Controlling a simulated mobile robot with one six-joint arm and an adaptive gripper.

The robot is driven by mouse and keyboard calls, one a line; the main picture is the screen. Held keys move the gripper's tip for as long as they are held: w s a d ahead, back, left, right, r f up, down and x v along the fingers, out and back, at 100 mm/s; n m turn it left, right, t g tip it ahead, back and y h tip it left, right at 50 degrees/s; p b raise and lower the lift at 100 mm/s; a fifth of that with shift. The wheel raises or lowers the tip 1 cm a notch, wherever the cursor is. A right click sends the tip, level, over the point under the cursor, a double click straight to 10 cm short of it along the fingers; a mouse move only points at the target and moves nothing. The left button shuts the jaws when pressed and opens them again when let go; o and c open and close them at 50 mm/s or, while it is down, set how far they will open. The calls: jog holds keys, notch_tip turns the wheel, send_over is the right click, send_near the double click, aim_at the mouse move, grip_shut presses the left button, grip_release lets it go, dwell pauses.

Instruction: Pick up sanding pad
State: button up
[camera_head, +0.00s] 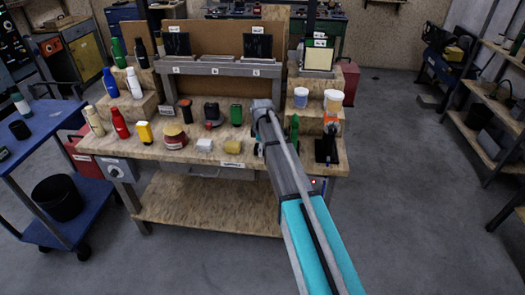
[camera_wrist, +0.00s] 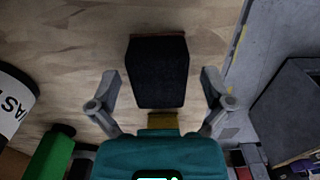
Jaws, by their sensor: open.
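A dark, flat-faced block with a reddish edge, which looks like the sanding pad (camera_wrist: 158,72), lies on the wood-grain bench top in the wrist view. My gripper (camera_wrist: 160,78) is open, with one finger on each side of the block and a gap to each. A small yellow piece (camera_wrist: 162,120) shows between the block and my teal palm; I cannot tell if it belongs to the block. In the head view my gripper (camera_head: 259,147) is over the bench's front right part, and my arm hides what is under it.
A bench edge shows in the wrist view (camera_wrist: 238,50).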

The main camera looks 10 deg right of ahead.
jog(key=c, duration=1.2)
jog(key=shift+r, duration=0.2)
notch_tip(320, 180, up, 2)
jog(key=p, duration=0.2)
jog(key=shift+p, duration=0.3)
jog(key=s+r+p, duration=0.3)
jog(key=s, duration=0.1)
jog(key=s+r+p, duration=0.4)
jog(key=s, duration=0.1)
jog(key=s+a+r+p, duration=0.1)
jog(key=s+r+p, duration=0.2)
jog(key=s, duration=0.2)
jog(key=shift+r, duration=0.3)
